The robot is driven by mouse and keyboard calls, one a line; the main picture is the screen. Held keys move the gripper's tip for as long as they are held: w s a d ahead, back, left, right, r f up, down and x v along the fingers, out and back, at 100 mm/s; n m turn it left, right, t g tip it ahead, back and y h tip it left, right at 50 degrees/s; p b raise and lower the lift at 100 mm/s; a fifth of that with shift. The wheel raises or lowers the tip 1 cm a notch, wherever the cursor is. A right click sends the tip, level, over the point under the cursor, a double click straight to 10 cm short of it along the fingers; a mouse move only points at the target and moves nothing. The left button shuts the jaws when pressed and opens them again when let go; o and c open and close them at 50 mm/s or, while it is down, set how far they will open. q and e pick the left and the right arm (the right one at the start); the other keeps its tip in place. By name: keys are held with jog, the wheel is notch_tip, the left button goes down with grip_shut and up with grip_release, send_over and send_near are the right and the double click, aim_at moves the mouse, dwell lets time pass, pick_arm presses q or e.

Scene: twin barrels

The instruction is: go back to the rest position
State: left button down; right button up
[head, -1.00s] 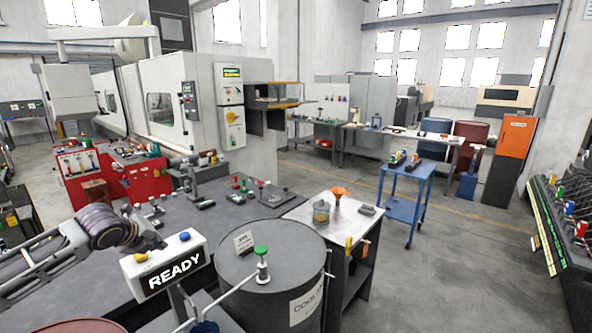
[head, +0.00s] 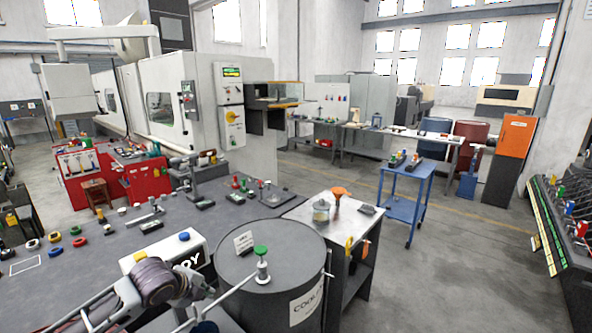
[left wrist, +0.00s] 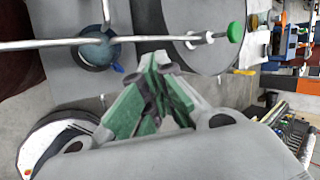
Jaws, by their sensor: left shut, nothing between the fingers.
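My left gripper (head: 204,291) is low in the head view, in front of the READY sign and left of the coolant drum's pump rod. In the left wrist view its green-padded fingers (left wrist: 160,78) are closed together with nothing between them. The grey coolant drum (head: 240,264) stands to its right, with a green-topped fitting (head: 262,262) on its lid. The drum and the green knob (left wrist: 236,32) also show at the top of the left wrist view. My right gripper is in neither view.
A white sign box (head: 165,254) is partly hidden by my left arm. A dark bench (head: 110,240) with several coloured rings lies behind the arm.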

pick_arm(q)
jog(key=s+d+f+n+g, duration=0.1)
jog(key=s+d+f+n, duration=0.65)
jog(key=s, duration=0.25)
jog(key=s+a+f+n+g+y, duration=0.1)
jog(key=s+a+f+n+g, duration=0.15)
jog(key=s+n, duration=0.5)
jog(key=s+a+f+n+g, duration=0.1)
jog(key=s+f+n, duration=0.2)
jog(key=s+n, duration=0.45)
jog(key=s+f+m+b, duration=0.1)
jog(key=s+f, duration=0.1)
jog(key=f, duration=1.6)
jog(key=s+f+m+b, duration=0.1)
jog(key=s+f, duration=0.1)
jog(key=f, duration=1.6)
jog(key=s+a+f+g+b, duration=0.1)
jog(key=s+a+f, duration=0.1)
jog(key=s+f, duration=0.8)
jog(key=s+a+f+g+b, duration=0.1)
jog(key=s+a+f, duration=0.1)
jog(key=s+f, duration=0.9)
jog(key=shift+s+f, duration=0.15)
jog(key=shift+s, duration=0.7)
